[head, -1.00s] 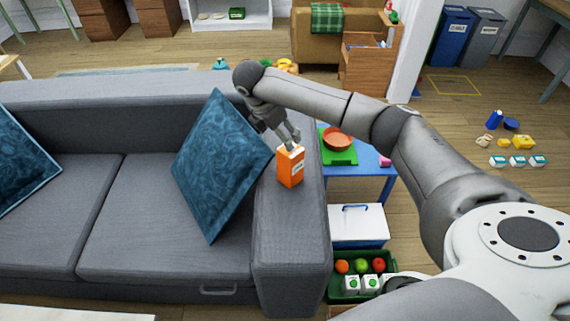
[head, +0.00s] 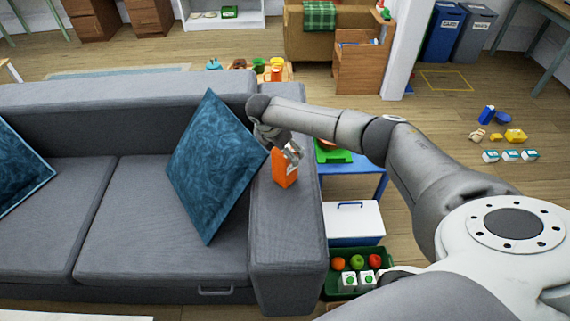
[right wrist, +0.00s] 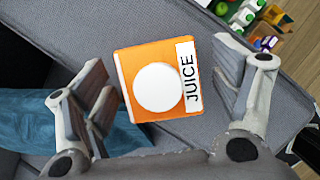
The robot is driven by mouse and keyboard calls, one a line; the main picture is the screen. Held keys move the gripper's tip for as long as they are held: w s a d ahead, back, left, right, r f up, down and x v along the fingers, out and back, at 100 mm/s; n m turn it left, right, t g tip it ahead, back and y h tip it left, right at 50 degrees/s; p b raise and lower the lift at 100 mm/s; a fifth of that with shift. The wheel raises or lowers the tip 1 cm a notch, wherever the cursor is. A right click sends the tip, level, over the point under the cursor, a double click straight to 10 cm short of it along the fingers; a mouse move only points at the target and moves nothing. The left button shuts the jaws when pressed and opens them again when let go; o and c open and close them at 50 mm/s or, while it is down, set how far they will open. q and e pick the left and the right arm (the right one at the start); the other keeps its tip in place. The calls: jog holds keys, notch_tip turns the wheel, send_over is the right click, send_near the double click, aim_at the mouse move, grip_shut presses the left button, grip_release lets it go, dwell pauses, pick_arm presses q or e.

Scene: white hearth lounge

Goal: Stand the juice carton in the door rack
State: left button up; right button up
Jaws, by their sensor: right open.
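The orange juice carton (head: 284,172) stands upright on the grey sofa's right armrest, right of the blue cushion. In the right wrist view the carton (right wrist: 186,111) shows from above, with a round white cap and a "JUICE" label. My right gripper (head: 285,154) is at the carton's top and partly hides it. In the right wrist view its open fingers (right wrist: 166,84) lie on either side of the carton, with gaps showing on both sides. My left gripper is not in view. No door rack shows in these frames.
The blue cushion (head: 212,165) leans close to the left of the gripper. Right of the armrest (head: 285,230) are a low blue table (head: 368,184), a white cooler box (head: 354,222) and a green crate (head: 328,286) with fruit and small cartons. Open wooden floor lies farther right.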

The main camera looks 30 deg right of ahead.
grip_shut()
jog(key=shift+r, duration=0.1)
dwell(0.5)
jog(key=shift+r, duration=0.1)
